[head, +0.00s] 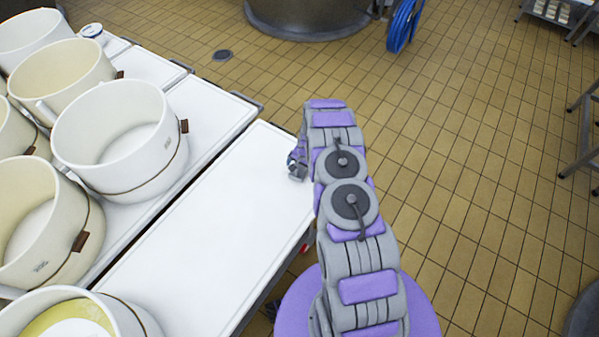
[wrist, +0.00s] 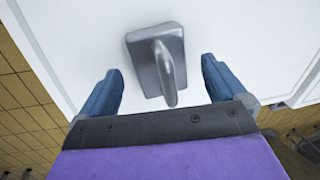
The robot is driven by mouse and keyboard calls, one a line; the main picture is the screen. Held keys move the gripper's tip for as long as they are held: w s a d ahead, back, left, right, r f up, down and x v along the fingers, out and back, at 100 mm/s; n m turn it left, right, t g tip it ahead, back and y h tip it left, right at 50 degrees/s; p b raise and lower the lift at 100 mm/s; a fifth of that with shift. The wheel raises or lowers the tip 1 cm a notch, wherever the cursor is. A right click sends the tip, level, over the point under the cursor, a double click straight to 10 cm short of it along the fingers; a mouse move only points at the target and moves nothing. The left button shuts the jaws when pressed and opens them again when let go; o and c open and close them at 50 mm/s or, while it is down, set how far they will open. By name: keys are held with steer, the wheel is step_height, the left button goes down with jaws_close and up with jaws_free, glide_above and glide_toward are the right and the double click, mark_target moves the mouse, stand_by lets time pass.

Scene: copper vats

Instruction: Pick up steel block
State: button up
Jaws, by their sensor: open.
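The steel block (wrist: 150,75) is a grey rectangular metal piece with a raised curved handle on top. It lies on the white table top (wrist: 75,35) in the wrist view. My gripper (wrist: 162,85) is open, with one blue finger on each side of the block's near part and gaps between them and the handle. The handle's near end lies between the fingertips. In the head view my gripper (head: 297,165) shows small and partly hidden by my arm at the right edge of the white table (head: 225,220). The block cannot be made out there.
Several cream-coloured round tubs (head: 120,140) stand on the left part of the table. The table surface between them and my gripper is clear. A copper vat (head: 305,15) and a blue hose (head: 403,25) are at the back. Tiled floor (head: 480,150) lies open on the right.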

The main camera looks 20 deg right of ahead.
steer(key=shift+w+a+f, duration=0.15)
steer(key=shift+a+f, duration=0.15)
steer(key=shift+f, duration=0.35)
steer(key=shift+d, duration=0.25)
steer(key=shift+c, duration=0.6)
steer(key=shift+d, duration=0.15)
steer(key=c, duration=0.3)
steer(key=shift+a, duration=0.3)
steer(key=c, duration=0.6)
steer(key=shift+d, duration=0.1)
jaws_close()
